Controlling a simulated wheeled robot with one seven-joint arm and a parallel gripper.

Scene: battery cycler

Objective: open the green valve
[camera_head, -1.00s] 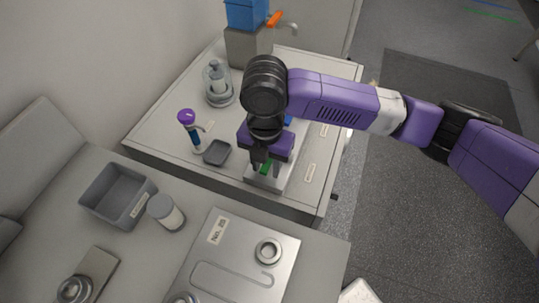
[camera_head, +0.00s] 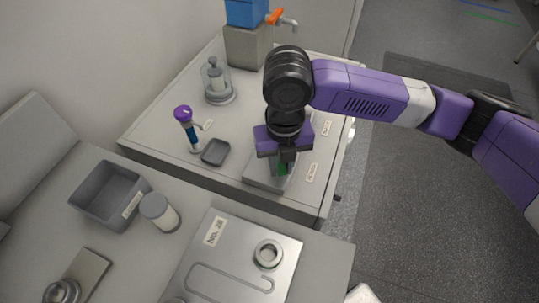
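The green valve (camera_head: 283,168) is a small green part low on a grey base plate (camera_head: 262,177) near the front right of the far table. My gripper (camera_head: 284,161) points down right at the valve, and its dark fingers cover much of it. The fingers look close together beside or around the green part, but I cannot tell whether they grip it. The valve's angle and the fitting behind it are hidden by the gripper and wrist.
A small grey tray (camera_head: 215,152) and a purple-capped tool (camera_head: 187,128) stand left of my gripper. A glass jar (camera_head: 217,82) and a blue tank (camera_head: 246,13) with an orange-handled tap (camera_head: 276,16) are behind. A grey bin (camera_head: 108,195) is on the near table.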

